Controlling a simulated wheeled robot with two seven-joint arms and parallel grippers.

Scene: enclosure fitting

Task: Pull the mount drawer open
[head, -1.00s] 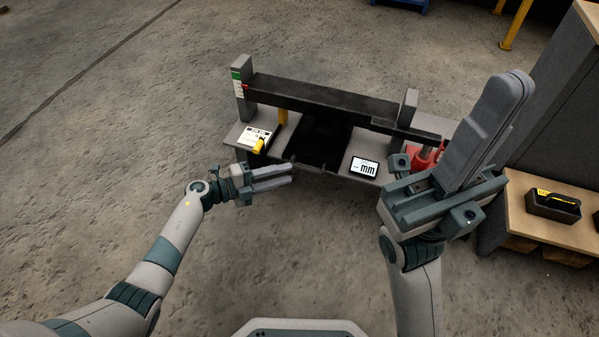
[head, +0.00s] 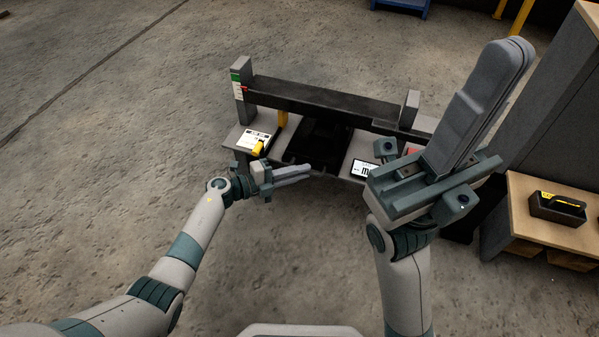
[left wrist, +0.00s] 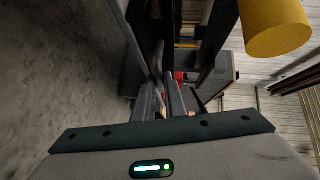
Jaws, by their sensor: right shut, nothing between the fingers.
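The bench (head: 238,132) carries a long black beam (head: 320,95) between grey posts. A dark recessed part (head: 318,142) in the middle of the bench front, between two light panels, looks like the mount drawer; whether it stands out from the bench is unclear. My left gripper (head: 308,173) points right, just in front of its lower edge. The fingers are parallel with a narrow gap, which also shows in the left wrist view (left wrist: 162,92); no held object is visible. Contact with the drawer cannot be told. My right gripper (head: 520,50) is shut and empty, raised at the right.
A wooden shelf with a black toolbox (head: 557,207) stands at far right. The floor in front is clear.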

